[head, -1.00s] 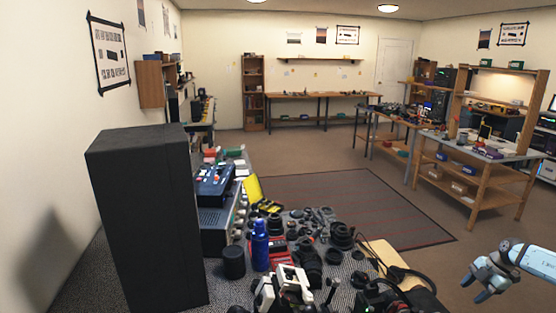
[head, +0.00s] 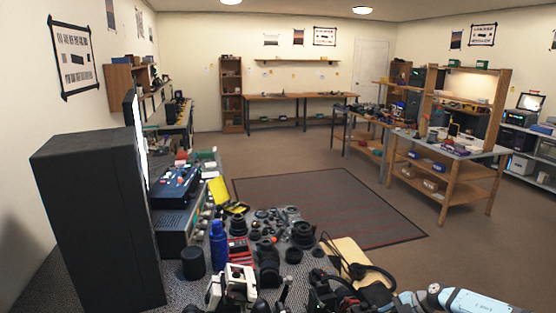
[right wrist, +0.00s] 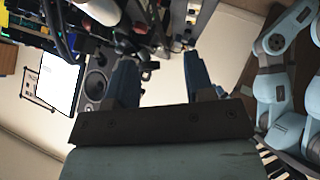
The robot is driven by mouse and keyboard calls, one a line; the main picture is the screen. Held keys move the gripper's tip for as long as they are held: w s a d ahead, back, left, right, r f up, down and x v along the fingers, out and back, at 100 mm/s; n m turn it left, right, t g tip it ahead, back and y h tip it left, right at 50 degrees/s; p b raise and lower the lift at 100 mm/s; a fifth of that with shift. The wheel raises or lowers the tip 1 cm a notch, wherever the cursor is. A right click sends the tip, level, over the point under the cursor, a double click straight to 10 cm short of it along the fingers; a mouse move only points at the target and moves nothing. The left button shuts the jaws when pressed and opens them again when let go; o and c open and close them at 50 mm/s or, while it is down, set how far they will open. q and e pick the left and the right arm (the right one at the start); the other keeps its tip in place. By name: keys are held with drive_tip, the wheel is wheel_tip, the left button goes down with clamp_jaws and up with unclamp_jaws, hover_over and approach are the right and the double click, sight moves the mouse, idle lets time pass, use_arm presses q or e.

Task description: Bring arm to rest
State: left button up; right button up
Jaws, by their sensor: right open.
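My right arm comes in at the bottom right of the head view, pale blue and white. Its gripper end (head: 410,298) is low at the frame edge, beside the cluttered bench (head: 190,294), and only partly visible. In the right wrist view the two dark blue fingers of my right gripper (right wrist: 160,78) stand well apart with nothing held between them. Pale blue arm links show at the right of that view. My left gripper is in neither view.
The bench holds a tall black cabinet (head: 95,225), a blue bottle (head: 218,245), a dark cylinder (head: 192,263), a white device (head: 235,287), a tan board (head: 348,258) and several lens parts. The floor mat (head: 310,205) and the brown floor around it are clear.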

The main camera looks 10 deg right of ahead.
drive_tip(key=s+a+f+m+t+y+p, duration=0.1)
drive_tip(key=s+a+m+t, duration=0.45)
drive_tip(key=a, duration=0.85)
drive_tip(key=s+a+m+t+y, duration=0.1)
drive_tip(key=s+a+m+t, duration=0.15)
drive_tip(key=s+a, duration=0.85)
drive_tip(key=s+m+h+p, duration=0.1)
drive_tip(key=s+m+h, duration=0.6)
drive_tip(key=s+m, duration=0.3)
drive_tip(key=s, duration=0.4)
drive_tip(key=shift+s+d+r+h, duration=0.25)
drive_tip(key=shift+s+r+h, duration=0.15)
